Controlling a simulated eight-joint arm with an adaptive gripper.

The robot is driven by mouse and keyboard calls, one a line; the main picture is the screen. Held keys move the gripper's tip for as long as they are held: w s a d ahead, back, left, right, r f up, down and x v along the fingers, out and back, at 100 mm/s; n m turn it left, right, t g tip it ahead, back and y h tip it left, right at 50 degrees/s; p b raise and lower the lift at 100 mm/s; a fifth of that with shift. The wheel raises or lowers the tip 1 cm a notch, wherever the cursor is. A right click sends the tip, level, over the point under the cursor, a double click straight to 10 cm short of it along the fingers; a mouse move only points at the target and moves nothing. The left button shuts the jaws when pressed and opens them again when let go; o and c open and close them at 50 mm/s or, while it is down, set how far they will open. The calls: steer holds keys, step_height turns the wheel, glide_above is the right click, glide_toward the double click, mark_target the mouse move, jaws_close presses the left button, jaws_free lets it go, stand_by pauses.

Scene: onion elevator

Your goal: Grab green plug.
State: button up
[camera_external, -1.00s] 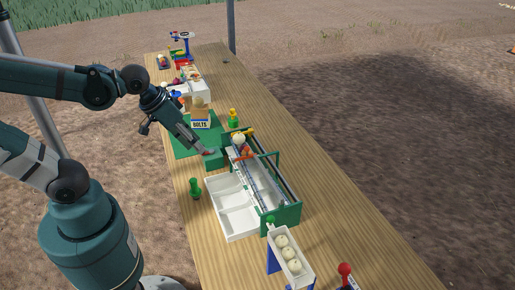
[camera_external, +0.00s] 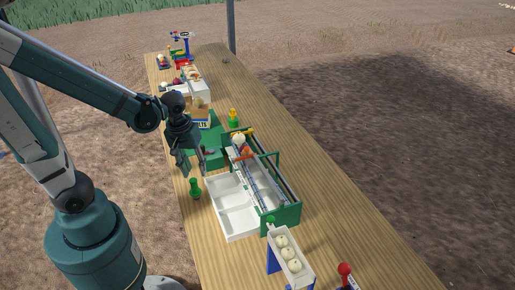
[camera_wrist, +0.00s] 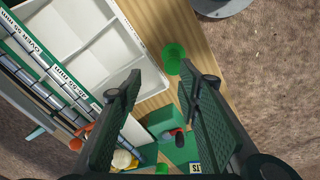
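A green plug (camera_external: 195,187) stands on the wooden table, just left of the white tray in the external view. In the wrist view the green plug (camera_wrist: 173,58) is seen from above, beyond my fingertips and slightly right of the middle. My gripper (camera_external: 191,170) is above the table, a little behind and above the plug in the external view. In the wrist view my gripper (camera_wrist: 165,85) has its two fingers spread wide with nothing between them. Another green plug (camera_external: 270,220) sits at the near end of the green-framed sorter.
The white divided tray (camera_external: 208,190) and the sorter with metal rails (camera_external: 296,214) stand right of the plug. A green box (camera_wrist: 160,122) lies on a green mat. Bare table lies in front of the plug.

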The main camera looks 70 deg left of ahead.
mark_target(195, 190)
steer(key=shift+s+a+f+n+g+b, duration=0.25)
steer(key=shift+f+n, duration=0.2)
steer(key=shift+f, duration=0.5)
steer(key=shift+s+a+f+n+g+b, duration=0.2)
steer(key=shift+a+f+n, duration=0.25)
steer(key=shift+f, duration=0.45)
steer(key=shift+s+a+f+n+g+b, duration=0.25)
steer(key=shift+f+n, duration=0.25)
steer(key=shift+f, duration=0.45)
steer(key=shift+f+b, duration=0.3)
steer(key=shift+f, duration=1)
steer(key=shift+w+f+b, duration=0.15)
steer(key=shift+f+b, duration=0.8)
steer(key=shift+f, duration=1.65)
steer(key=c, duration=1)
